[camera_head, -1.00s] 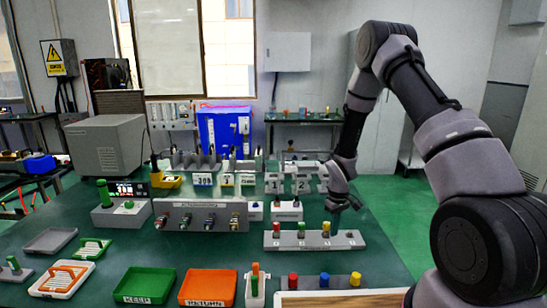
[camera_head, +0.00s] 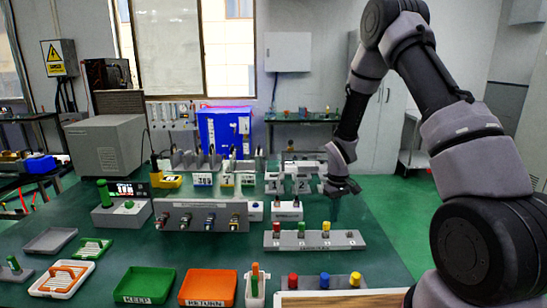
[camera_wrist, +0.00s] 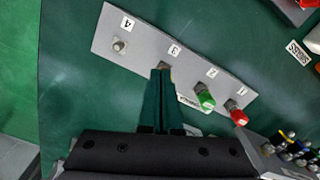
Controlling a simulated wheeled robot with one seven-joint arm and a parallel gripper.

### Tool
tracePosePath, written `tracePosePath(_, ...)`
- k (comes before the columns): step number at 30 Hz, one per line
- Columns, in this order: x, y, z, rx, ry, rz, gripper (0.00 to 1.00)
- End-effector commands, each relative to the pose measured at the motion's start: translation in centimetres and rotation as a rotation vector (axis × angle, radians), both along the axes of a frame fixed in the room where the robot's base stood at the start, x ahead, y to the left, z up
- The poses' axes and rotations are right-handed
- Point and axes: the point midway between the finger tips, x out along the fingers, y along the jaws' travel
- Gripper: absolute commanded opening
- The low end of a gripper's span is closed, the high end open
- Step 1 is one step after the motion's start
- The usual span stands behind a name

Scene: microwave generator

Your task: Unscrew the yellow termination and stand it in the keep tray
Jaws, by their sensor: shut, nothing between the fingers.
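My gripper (camera_head: 343,190) is raised behind the grey four-post strip (camera_head: 286,241). In the wrist view its fingers (camera_wrist: 162,72) are shut and empty, pointing at post 3 and covering most of it. A small brownish-yellow top (camera_head: 326,226) shows at post 3 in the head view; I cannot tell its exact shape. A green cap (camera_wrist: 205,100) is on post 2 and a red cap (camera_wrist: 238,117) on post 1. Post 4 (camera_wrist: 119,45) is bare metal. The green KEEP tray (camera_head: 147,282) is empty at the front left. A yellow cap (camera_head: 355,279) stands in the front row.
The orange RETURN tray (camera_head: 208,285) lies right of the KEEP tray. A small holder (camera_head: 255,285) with a green and orange item stands beside it. Red (camera_head: 293,281) and blue (camera_head: 324,281) caps share the front row. A grey connector panel (camera_head: 203,220) stands left of the strip.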

Motion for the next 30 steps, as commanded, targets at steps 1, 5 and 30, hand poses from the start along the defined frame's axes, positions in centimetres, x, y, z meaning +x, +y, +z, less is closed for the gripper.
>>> tracePosePath(1, -0.1, 0.7, 0.2, -0.001, 0.000, -0.060, 0.00)
tracePosePath(5, -0.4, 2.0, 0.5, -0.001, 0.000, -0.251, 0.00)
tracePosePath(30, -0.6, 2.9, -6.0, 0.000, 0.000, -0.416, 0.00)
